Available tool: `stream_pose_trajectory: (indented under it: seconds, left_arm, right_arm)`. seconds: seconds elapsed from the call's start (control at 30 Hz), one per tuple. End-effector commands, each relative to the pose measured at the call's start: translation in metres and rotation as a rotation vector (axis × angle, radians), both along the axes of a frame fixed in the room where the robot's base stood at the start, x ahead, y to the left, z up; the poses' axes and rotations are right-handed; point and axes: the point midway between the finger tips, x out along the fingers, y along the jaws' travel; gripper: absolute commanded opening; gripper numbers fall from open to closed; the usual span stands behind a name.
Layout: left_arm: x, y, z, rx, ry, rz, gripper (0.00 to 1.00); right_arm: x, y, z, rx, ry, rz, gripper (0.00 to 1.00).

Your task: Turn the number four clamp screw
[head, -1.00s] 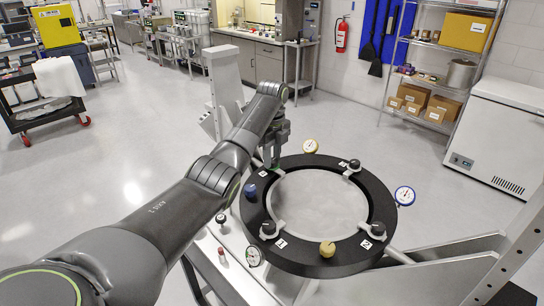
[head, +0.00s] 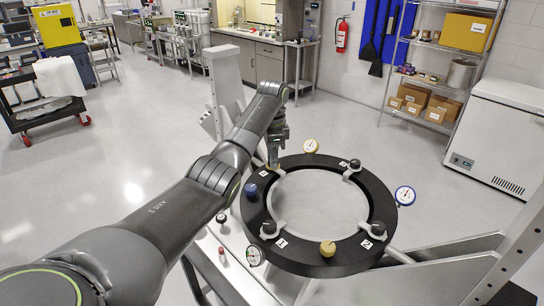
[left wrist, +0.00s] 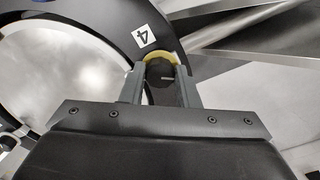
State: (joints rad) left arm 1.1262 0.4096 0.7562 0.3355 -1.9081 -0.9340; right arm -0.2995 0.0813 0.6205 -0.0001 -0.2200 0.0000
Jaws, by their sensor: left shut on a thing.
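The black ring fixture (head: 340,262) carries several clamps with dark knobs and white number labels. The number four label (left wrist: 144,36) shows on the ring in the left wrist view, and it also shows small in the head view (head: 264,174). Beside it is the number four clamp screw (left wrist: 161,70), a dark round knob with a yellow band behind it. My left gripper (left wrist: 158,88) is shut on this knob, one finger on each side. In the head view my left gripper (head: 274,158) points down at the ring's far left and hides the screw. My right gripper is not in view.
Other clamp knobs sit at labels 1 (head: 268,229), 2 (head: 377,229) and 3 (head: 354,165). Blue (head: 250,191) and yellow (head: 327,248) knobs and several dial gauges (head: 405,195) stand around the ring. Metal frame beams lie at the right.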

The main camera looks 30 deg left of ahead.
Motion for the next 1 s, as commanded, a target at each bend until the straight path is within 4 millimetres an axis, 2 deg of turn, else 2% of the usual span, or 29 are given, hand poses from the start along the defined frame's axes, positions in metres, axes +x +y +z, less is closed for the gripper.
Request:
stream_pose_trajectory:
  seconds: [1.0]
  left_arm:
    - [0.0016,-0.0005,0.003,-0.003,-0.007,0.963,0.06]
  right_arm:
    - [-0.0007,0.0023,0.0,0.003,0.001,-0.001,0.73]
